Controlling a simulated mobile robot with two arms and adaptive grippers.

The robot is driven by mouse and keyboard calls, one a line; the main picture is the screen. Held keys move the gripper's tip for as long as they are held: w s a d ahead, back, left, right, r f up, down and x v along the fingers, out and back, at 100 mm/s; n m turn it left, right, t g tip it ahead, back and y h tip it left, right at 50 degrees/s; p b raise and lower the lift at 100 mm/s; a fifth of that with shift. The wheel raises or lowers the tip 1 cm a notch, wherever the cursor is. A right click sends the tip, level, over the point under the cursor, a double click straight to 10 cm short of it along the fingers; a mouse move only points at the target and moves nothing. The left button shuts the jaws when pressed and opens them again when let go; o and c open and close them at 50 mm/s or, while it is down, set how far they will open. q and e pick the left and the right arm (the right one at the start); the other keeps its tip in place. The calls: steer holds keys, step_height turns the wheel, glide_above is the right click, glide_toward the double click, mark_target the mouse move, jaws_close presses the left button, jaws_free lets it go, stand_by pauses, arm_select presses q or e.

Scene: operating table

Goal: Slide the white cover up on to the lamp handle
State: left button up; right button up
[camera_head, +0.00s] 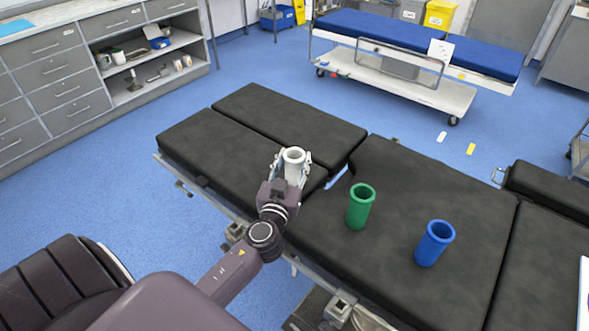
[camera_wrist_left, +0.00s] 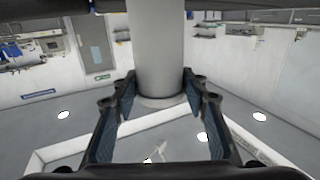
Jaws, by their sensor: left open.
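The white cover (camera_head: 294,155) is an open-topped tube standing upright on the black operating table (camera_head: 420,180). My left gripper (camera_head: 292,161) is at the cover, with one finger on each side of it. In the left wrist view, which looks upside down, the cover (camera_wrist_left: 159,45) rises between the two open fingers (camera_wrist_left: 159,76), its flared rim towards the picture's bottom. Gaps seem to show between the fingers and the cover. The lamp handle is not seen in either view. My right gripper is not in view.
A green tube (camera_head: 360,207) and a blue tube (camera_head: 434,243) stand on the table to the right of the white cover. A blue-topped trolley (camera_head: 420,35) is at the back right. Grey drawers (camera_head: 55,90) are at the left. The table's far left part is bare.

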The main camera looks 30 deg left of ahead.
mark_target(296, 154)
arm_select(q)
steer(key=x, duration=0.3)
steer(key=shift+r+p, duration=0.2)
steer(key=shift+p, duration=0.15)
steer(key=shift+x, duration=1.05)
steer(key=shift+w+a+f, duration=0.15)
steer(key=shift+w+f, duration=0.05)
steer(key=shift+w, duration=0.25)
steer(key=shift+c, duration=0.6)
steer(key=c, duration=0.7)
steer(key=shift+c, duration=1.2)
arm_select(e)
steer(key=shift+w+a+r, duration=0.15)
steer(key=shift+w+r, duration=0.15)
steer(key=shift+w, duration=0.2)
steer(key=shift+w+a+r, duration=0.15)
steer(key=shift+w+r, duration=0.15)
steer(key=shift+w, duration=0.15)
